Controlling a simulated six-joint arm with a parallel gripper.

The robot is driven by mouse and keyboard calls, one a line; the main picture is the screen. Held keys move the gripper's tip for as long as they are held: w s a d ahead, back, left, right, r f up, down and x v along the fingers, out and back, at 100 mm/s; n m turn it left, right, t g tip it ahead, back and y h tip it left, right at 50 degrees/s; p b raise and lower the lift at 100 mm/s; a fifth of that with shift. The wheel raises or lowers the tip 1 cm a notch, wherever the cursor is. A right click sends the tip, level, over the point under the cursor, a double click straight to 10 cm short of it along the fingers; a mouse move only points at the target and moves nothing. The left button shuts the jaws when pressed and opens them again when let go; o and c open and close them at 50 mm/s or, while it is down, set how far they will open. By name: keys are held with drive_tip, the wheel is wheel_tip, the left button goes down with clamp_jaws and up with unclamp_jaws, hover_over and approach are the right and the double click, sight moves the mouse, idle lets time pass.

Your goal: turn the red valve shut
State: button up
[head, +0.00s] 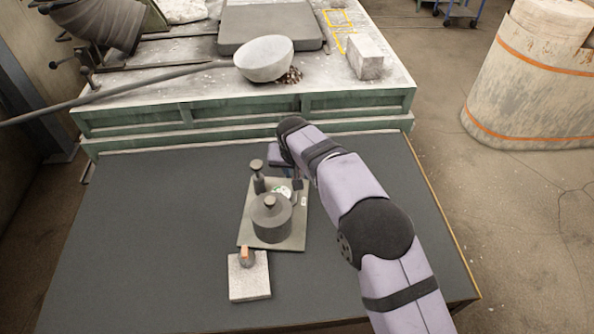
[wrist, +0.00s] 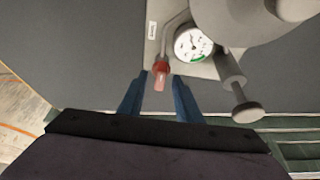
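The red valve handle (wrist: 161,73) shows in the wrist view, on a grey pipe beside a round white gauge (wrist: 192,43) with a green band. My gripper (wrist: 160,82) is open, its two blue fingers apart. The red handle's tip lies in line with the gap between the fingertips; I cannot tell whether either finger touches it. In the head view the gauge (head: 283,192) is partly visible on a plate (head: 291,240), behind a grey pot (head: 271,222). I cannot make out the red handle there, and my arm covers much of the gripper.
A grey post with a round knob (wrist: 247,108) stands close to the right finger. A pale block (head: 249,285) with a small ball and orange piece lies in front of the plate. A ladle (head: 264,60) rests on the green-sided bench behind. The dark tabletop's left side is clear.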

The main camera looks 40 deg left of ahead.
clamp_jaws()
drive_tip(key=shift+a+m+b, duration=0.1)
drive_tip(key=shift+m+b, duration=0.2)
drive_tip(key=shift+m, duration=0.1)
drive_tip(key=shift+m+t+h, duration=0.3)
drive_tip(key=shift+m+h, duration=0.1)
drive_tip(key=shift+m, duration=0.5)
drive_tip(key=shift+a+r+m+h+p, duration=0.1)
drive_tip(key=shift+m+h+p, duration=0.25)
drive_tip(key=shift+m, duration=0.55)
drive_tip(key=shift+m+p, duration=0.3)
drive_tip(key=shift+p, duration=0.1)
drive_tip(key=shift+m+h+p, duration=0.25)
drive_tip(key=shift+m+p, duration=0.25)
drive_tip(key=shift+p, duration=0.05)
unclamp_jaws()
drive_tip(key=shift+s, duration=0.1)
